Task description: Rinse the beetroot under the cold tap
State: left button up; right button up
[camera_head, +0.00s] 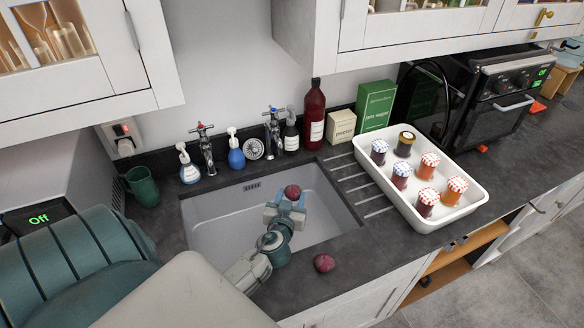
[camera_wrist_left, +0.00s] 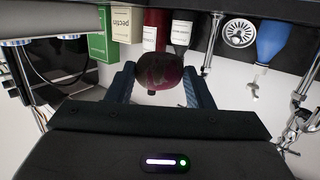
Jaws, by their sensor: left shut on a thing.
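My left gripper (camera_head: 286,203) is shut on a dark red beetroot (camera_head: 292,191), held over the grey sink (camera_head: 215,222). In the left wrist view the beetroot (camera_wrist_left: 160,72) sits between the two fingers of the left gripper (camera_wrist_left: 160,88). The cold tap (camera_head: 274,131), with a blue mark on top, stands behind the sink. The beetroot is in front of this tap, apart from it. I see no water stream. A second beetroot (camera_head: 324,263) lies on the counter at the sink's front edge. My right gripper is not in view.
A red-marked tap (camera_head: 205,148) stands left of the cold tap. Soap bottles (camera_head: 236,152), a strainer (camera_head: 254,149) and a tall red bottle (camera_head: 313,116) line the back. A white tray (camera_head: 432,222) of jars stands right of the drainer grooves. A green cup (camera_head: 143,186) stands left.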

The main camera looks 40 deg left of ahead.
pick_arm(q)
jog(key=shift+s+a+f, duration=0.1)
jog(key=shift+s, duration=0.15)
jog(key=shift+a+f, duration=0.1)
jog(key=shift+a, duration=0.05)
jog(key=shift+w+a, duration=0.2)
jog(key=shift+a, duration=0.15)
jog(key=w+a+f+b, duration=0.2)
jog(key=w+a, duration=0.5)
jog(key=a, duration=0.3)
jog(key=shift+w+a+f, duration=0.3)
jog(key=shift+w+f, duration=0.05)
jog(key=shift+w, duration=0.05)
jog(key=s+d+b, duration=0.1)
jog(key=s+d, duration=0.3)
jog(key=d, duration=0.2)
jog(key=shift+s+d, duration=0.3)
jog(key=shift+s, duration=0.05)
dwell(0.6)
